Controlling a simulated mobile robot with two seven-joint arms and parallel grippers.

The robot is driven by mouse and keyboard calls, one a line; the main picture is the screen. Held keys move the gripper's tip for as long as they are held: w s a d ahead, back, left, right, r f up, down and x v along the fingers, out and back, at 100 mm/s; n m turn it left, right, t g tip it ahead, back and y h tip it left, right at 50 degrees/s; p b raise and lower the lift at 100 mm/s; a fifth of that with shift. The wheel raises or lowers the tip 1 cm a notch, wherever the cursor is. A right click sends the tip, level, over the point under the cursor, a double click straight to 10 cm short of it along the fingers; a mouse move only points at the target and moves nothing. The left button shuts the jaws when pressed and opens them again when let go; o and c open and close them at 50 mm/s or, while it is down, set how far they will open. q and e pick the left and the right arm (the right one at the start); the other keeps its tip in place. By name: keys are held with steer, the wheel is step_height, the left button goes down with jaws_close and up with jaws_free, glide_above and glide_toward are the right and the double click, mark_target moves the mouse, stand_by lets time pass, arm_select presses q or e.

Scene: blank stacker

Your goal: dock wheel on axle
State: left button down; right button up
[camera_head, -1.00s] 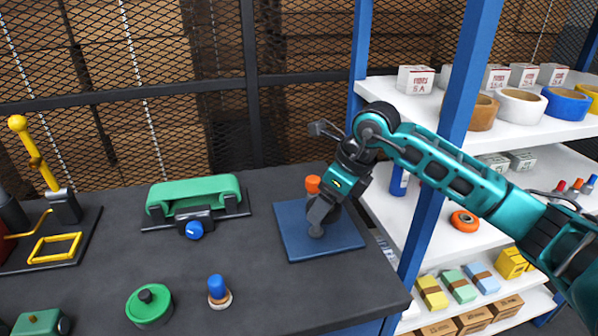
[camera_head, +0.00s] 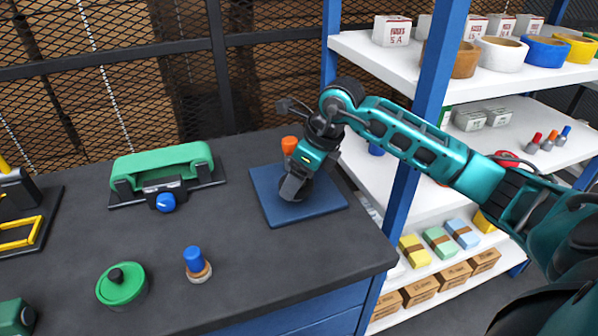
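My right gripper (camera_head: 291,190) comes in from the right and points down over a blue square plate (camera_head: 330,204) at the right end of the dark workbench. A dark rounded piece (camera_head: 302,187), possibly the wheel, shows at its fingers just above the plate. The gripper covers much of it, and I cannot tell whether the fingers grip it. An orange-topped post (camera_head: 289,145), possibly the axle, stands just behind the gripper, its lower part hidden. My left gripper is not in view.
A green-handled device with a blue knob (camera_head: 165,201) stands left of the plate. A blue-topped peg (camera_head: 195,262) and a round green lidded piece (camera_head: 121,286) stand nearer.

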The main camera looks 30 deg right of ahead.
stand_by(0.6)
stand_by(0.9)
steer(key=shift+f+b, duration=0.65)
steer(key=shift+f, duration=0.05)
steer(key=o, duration=0.8)
steer(key=shift+r, duration=0.15)
